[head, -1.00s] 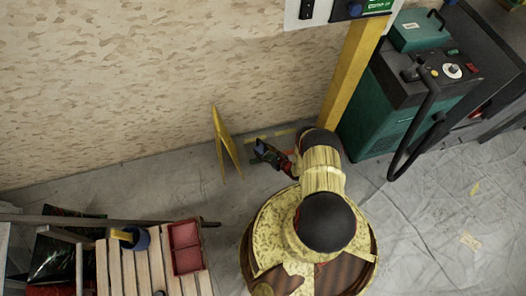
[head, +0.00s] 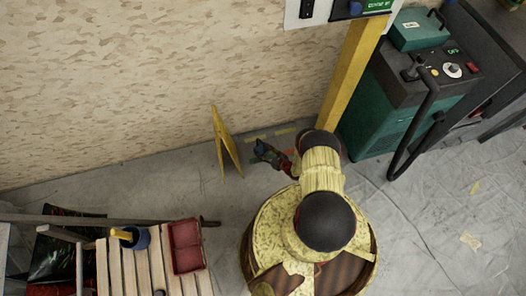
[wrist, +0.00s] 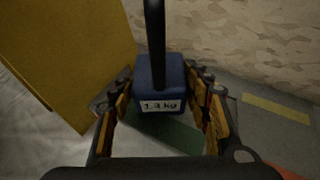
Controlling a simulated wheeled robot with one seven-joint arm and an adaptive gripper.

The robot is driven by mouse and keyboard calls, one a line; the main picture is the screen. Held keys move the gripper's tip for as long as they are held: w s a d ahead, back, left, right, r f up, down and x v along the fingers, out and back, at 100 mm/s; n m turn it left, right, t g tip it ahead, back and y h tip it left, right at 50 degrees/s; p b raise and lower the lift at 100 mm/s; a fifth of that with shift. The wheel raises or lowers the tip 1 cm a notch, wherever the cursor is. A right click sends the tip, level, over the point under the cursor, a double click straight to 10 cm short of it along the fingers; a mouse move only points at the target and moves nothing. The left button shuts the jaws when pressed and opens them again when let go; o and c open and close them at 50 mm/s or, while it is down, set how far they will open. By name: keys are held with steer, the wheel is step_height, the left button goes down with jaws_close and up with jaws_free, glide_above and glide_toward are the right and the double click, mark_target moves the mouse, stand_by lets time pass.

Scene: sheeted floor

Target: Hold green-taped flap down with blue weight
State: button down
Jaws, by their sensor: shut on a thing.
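The blue weight (wrist: 160,88) has a dark upright handle and a white label reading 1.3 kg. In the wrist view it sits between the two fingers of my gripper (wrist: 164,108), which is shut on it. A dark green strip, the green tape (wrist: 178,137), shows on the grey sheet just below and in front of the weight. I cannot tell whether the weight touches it. In the head view my gripper (head: 266,151) is low near the floor by the wall, and the flap is not clear there.
A yellow folding sign (head: 227,145) stands close left of my gripper, also large in the wrist view (wrist: 70,55). A yellow post (head: 350,75) and green machine (head: 385,110) are right.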

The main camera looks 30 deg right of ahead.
steer(key=shift+w, duration=0.1)
stand_by(0.4)
steer(key=c, duration=1.3)
jaws_free()
steer(key=o, duration=0.5)
steer(key=shift+f, duration=0.15)
